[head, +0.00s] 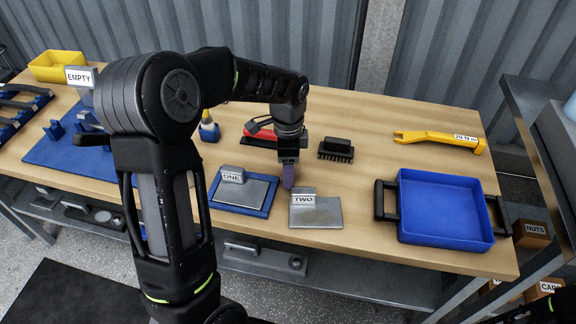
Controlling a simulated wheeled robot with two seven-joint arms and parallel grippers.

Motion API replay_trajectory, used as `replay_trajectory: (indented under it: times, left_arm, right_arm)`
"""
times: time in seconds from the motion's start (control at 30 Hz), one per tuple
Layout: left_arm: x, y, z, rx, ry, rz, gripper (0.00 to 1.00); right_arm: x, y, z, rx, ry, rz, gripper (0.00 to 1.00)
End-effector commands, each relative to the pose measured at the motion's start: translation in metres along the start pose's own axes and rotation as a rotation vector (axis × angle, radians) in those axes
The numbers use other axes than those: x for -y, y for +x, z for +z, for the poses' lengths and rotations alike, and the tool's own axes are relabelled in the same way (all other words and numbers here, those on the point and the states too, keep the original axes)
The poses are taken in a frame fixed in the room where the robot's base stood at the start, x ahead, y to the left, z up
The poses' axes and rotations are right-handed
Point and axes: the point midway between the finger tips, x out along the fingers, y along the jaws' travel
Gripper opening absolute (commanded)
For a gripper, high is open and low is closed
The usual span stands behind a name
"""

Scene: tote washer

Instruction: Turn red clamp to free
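A red part (262,134), likely the red clamp, lies on a dark base in the middle of the wooden table. A black lever-like piece shows at its left, and my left wrist covers its right side. My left gripper (288,176) points down just in front of the red part, between the plates marked ONE and TWO. Its fingers look like one narrow piece, so I cannot tell whether they are open, or whether they touch anything. The gripper of my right arm is not in view.
Plate ONE (233,190) sits in a blue frame; plate TWO (315,212) lies beside it. A black brush (336,149), a yellow torque wrench (438,140) and a blue tote (445,205) with black handles are to the right. A yellow bin (58,66) stands far left.

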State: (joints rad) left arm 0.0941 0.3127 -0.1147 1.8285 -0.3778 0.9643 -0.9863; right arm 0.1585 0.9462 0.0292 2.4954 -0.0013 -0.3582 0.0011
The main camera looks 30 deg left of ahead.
Motion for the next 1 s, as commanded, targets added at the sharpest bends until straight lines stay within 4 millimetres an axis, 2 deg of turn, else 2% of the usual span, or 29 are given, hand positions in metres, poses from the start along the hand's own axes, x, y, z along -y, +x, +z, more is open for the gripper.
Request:
replay_trajectory:
  times: [0.4, 0.9, 0.93, 1.0]
  left_arm:
    - [0.0012, -0.0012, -0.0006, -0.002, 0.228, -0.004, 0.00]
    - [0.0009, -0.0010, -0.0012, -0.002, 0.262, -0.004, 0.00]
    - [0.0009, -0.0010, -0.0012, -0.001, 0.262, -0.004, 0.64]
    - [0.0008, -0.0009, -0.0011, -0.001, 0.262, -0.004, 0.70]
  right_arm:
    - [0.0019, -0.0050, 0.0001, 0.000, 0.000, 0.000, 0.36]
    - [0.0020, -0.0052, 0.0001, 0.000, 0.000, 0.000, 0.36]
    - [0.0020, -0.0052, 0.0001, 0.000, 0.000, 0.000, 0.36]
    - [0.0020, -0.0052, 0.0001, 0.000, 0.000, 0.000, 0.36]
